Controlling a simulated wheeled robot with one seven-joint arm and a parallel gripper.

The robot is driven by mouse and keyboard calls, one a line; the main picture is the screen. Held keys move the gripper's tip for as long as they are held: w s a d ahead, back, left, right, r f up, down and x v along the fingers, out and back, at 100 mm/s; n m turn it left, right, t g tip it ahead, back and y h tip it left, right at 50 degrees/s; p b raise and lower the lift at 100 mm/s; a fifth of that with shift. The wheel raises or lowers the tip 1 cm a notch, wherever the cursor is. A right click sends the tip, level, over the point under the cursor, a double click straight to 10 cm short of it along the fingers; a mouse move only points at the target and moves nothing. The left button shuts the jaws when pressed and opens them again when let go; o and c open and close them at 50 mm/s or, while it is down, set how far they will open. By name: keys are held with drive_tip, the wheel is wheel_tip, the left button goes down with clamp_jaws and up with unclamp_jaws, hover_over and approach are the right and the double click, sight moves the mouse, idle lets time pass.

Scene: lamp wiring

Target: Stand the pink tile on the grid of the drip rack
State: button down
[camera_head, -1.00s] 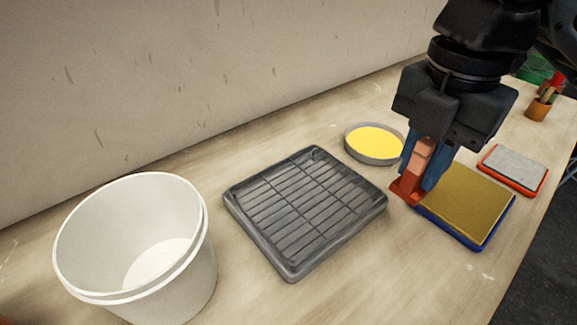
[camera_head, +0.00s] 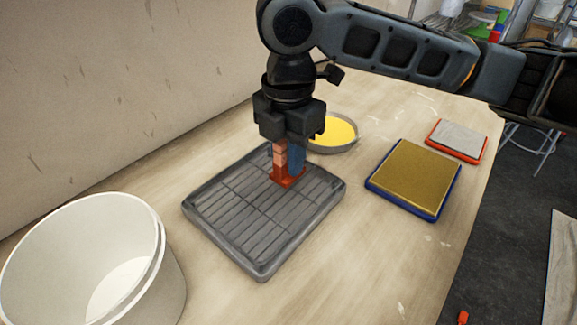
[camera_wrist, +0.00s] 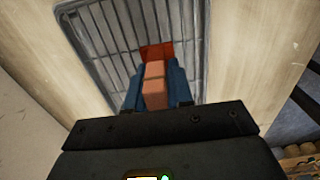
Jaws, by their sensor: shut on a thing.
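My gripper (camera_head: 288,170) has blue fingers and is shut on the pink tile (camera_head: 280,154). The tile is held upright, with a wider red-orange lower end. In the wrist view the tile (camera_wrist: 156,88) sits between both fingers, its red end away from the palm. The dark grey drip rack (camera_head: 232,248) lies flat on the table, with a ribbed grid inside a raised rim. The tile is over the back right part of the grid, inside the rim. Whether its lower end touches the bars I cannot tell. The rack also shows in the wrist view (camera_wrist: 92,50).
A white bucket (camera_head: 158,275) stands front left. A round dish of yellow (camera_head: 340,132) is behind the rack, partly hidden by my gripper. A mustard pad in a blue tray (camera_head: 411,178) and a grey pad in a red tray (camera_head: 458,138) lie right. A wall stands behind.

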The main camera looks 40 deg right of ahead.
drive_tip(key=shift+f, duration=1.5)
drive_tip(key=shift+f, duration=0.2)
drive_tip(key=c, duration=1)
unclamp_jaws()
drive_tip(key=shift+r, duration=0.15)
wheel_tip(320, 180, up, 12)
drive_tip(key=shift+r, duration=0.1)
